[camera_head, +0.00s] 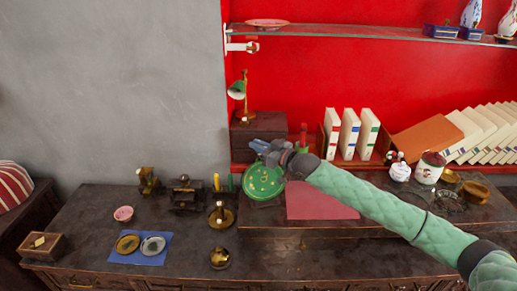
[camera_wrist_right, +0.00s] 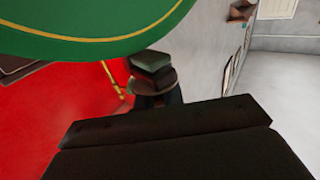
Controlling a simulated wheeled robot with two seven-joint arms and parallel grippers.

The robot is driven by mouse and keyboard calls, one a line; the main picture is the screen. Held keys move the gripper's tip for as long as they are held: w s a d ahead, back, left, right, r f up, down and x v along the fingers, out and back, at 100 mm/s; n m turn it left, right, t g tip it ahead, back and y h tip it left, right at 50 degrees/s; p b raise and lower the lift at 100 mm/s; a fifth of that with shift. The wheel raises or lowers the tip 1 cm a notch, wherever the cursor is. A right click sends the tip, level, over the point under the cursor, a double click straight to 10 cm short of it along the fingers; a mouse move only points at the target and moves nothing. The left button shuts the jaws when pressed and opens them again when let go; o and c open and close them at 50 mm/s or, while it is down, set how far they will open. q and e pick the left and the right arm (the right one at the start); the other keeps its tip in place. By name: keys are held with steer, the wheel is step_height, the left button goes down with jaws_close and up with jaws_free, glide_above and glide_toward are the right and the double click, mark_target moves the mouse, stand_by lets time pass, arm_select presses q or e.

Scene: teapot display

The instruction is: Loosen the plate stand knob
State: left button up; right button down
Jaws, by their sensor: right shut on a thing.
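A round green plate with gold dots (camera_head: 262,182) stands upright on the raised dark ledge in the head view. Its green underside and gold rim line (camera_wrist_right: 110,22) fill the top left of the right wrist view. My right gripper (camera_head: 265,148) is at the plate's upper edge, its arm coming in from the right. It is shut on a small part there, apparently the plate stand knob. The wrist view shows a small dark stacked shape (camera_wrist_right: 152,75) beneath the plate; I cannot tell its parts clearly. The stand is mostly hidden. My left gripper is not in view.
A wooden box (camera_head: 258,128) with a green lamp (camera_head: 238,90) is behind the plate. White books (camera_head: 349,134) stand to the right. A pink sheet (camera_head: 318,201) lies on the ledge. Small brass items and a blue mat (camera_head: 118,257) are at lower left.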

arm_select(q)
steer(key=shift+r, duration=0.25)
arm_select(e)
steer(key=c, duration=1.5)
jaws_free()
steer(key=shift+c, duration=0.2)
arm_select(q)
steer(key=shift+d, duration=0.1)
